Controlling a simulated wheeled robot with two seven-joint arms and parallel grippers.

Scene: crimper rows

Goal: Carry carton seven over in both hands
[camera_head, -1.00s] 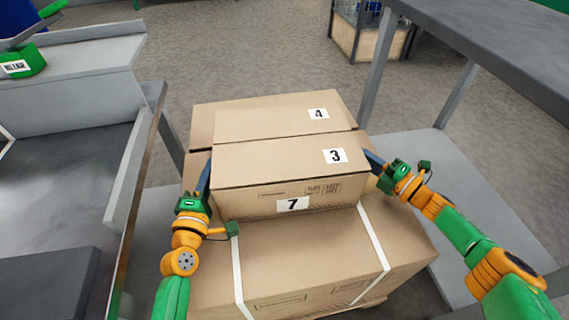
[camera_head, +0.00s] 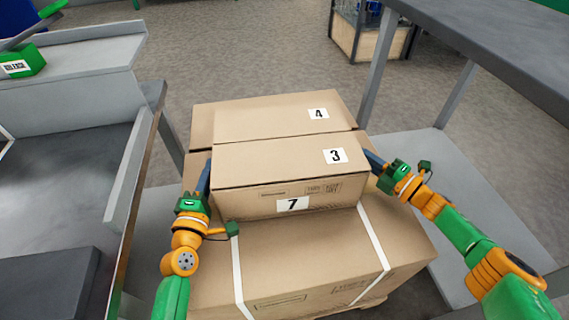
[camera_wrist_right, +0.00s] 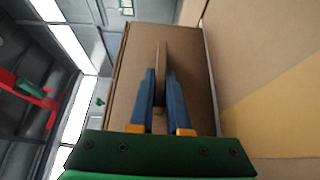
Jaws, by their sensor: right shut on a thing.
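The brown carton (camera_head: 250,205) has a 7 label on its front face and a 3 label on its top. It lies level in the front of the stack, above a larger strapped carton (camera_head: 310,255). My left gripper (camera_head: 204,178) has its blue fingers against the carton's left end; their gap is hidden. My right gripper (camera_head: 374,160) is at the carton's right end. In the right wrist view, its blue fingers (camera_wrist_right: 160,90) are shut on an upright brown strip at that end.
A carton labelled 4 (camera_head: 265,122) lies right behind. A grey frame with a raised top (camera_head: 500,45) stands on the right. Open floor (camera_head: 240,50) lies beyond the stack.

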